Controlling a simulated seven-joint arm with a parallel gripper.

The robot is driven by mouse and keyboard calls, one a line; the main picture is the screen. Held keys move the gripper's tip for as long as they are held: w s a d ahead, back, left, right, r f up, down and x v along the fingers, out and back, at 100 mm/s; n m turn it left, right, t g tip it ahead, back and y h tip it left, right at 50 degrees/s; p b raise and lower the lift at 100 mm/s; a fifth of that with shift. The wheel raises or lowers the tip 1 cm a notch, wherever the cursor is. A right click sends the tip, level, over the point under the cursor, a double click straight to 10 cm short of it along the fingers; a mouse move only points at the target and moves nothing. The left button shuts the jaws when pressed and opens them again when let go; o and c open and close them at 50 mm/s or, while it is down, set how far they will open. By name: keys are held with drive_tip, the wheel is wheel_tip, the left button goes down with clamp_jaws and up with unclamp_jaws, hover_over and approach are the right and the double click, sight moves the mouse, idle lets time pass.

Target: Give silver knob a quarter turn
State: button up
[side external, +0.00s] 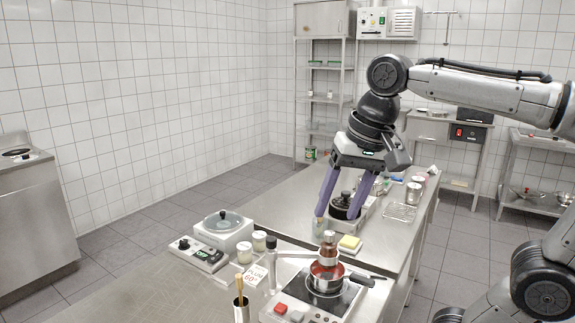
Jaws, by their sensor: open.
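My gripper (337,216) points down over the steel worktable, its two purple fingers spread wide. A dark lidded pot (341,207) shows between the fingers; I cannot tell whether the fingers touch it or pass in front of it. Nothing is clearly held. A control box (198,254) with small round knobs and a display sits at the left of the table, well apart from my gripper. I cannot tell for certain which control is the silver knob.
A small pan (327,283) with a bottle-like item standing at it is on the hotplate, its handle pointing right. A yellow sponge (349,242), lidded white jars (259,240), a round-topped device (223,221) and a wire rack (399,211) stand around. The front left tabletop is fairly clear.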

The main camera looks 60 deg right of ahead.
drive_tip(key=w+d+r+m+g, duration=0.1)
drive_tip(key=w+m, duration=0.1)
drive_tip(key=w, duration=0.4)
drive_tip(key=w+d+r+m+g, duration=0.1)
drive_tip(key=w+d+r+m, duration=0.1)
drive_tip(key=w, duration=0.4)
drive_tip(key=shift+r+m, duration=0.3)
drive_tip(key=shift+m, duration=0.1)
drive_tip(key=shift+w, duration=0.1)
drive_tip(key=n+g, duration=0.1)
drive_tip(key=n, duration=1.1)
approach(330, 232)
wheel_tip(330, 232, down, 9)
drive_tip(key=shift+w+r, duration=0.15)
